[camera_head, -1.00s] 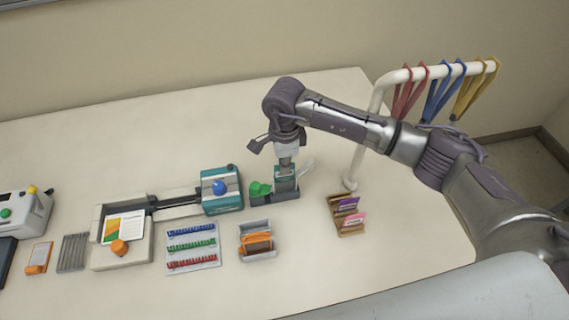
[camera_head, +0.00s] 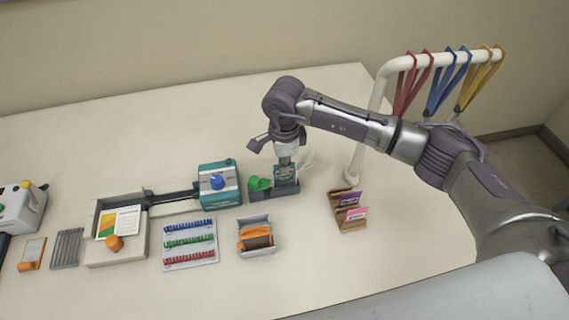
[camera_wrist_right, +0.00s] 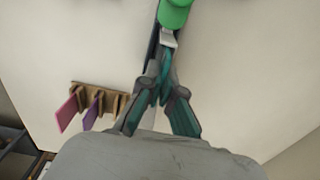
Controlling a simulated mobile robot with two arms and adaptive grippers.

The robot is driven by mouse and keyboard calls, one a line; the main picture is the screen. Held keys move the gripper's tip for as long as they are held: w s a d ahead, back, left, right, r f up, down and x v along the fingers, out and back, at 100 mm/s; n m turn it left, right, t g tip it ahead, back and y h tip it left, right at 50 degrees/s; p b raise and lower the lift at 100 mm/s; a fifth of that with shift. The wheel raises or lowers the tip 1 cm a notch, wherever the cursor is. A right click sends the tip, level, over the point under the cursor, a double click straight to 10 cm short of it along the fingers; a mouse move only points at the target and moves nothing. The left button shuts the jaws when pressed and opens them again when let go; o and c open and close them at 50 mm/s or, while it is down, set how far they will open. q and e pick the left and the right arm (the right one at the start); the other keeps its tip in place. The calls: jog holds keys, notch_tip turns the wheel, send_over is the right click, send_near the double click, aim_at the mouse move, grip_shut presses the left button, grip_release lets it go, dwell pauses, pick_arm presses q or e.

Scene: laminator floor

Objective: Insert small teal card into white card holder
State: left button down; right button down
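My right gripper (camera_head: 286,176) points down over the dark base of a small device with a green knob (camera_head: 259,183). In the right wrist view its two fingers (camera_wrist_right: 165,88) converge, with narrow teal surfaces between and along them. I cannot tell whether that teal is the small teal card or finger pads. My left gripper is out of view.
A wooden rack (camera_head: 350,222) with a purple and a pink card stands right of the gripper. A white rail (camera_head: 375,115) with hanging lanyards rises behind it. A grey tray with an orange item (camera_head: 256,238), a clip board (camera_head: 190,243) and a teal-and-white machine (camera_head: 219,184) stand left.

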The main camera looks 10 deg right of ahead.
jog(key=shift+s+f, duration=0.25)
jog(key=shift+f, duration=0.1)
jog(key=c, duration=1.2)
grip_release()
jog(key=shift+c, duration=0.2)
jog(key=shift+w+f, duration=0.1)
jog(key=shift+w, duration=0.05)
jog(key=shift+w+r+p, duration=0.1)
jog(key=shift+r+p, duration=1.4)
jog(key=shift+r, duration=2.25)
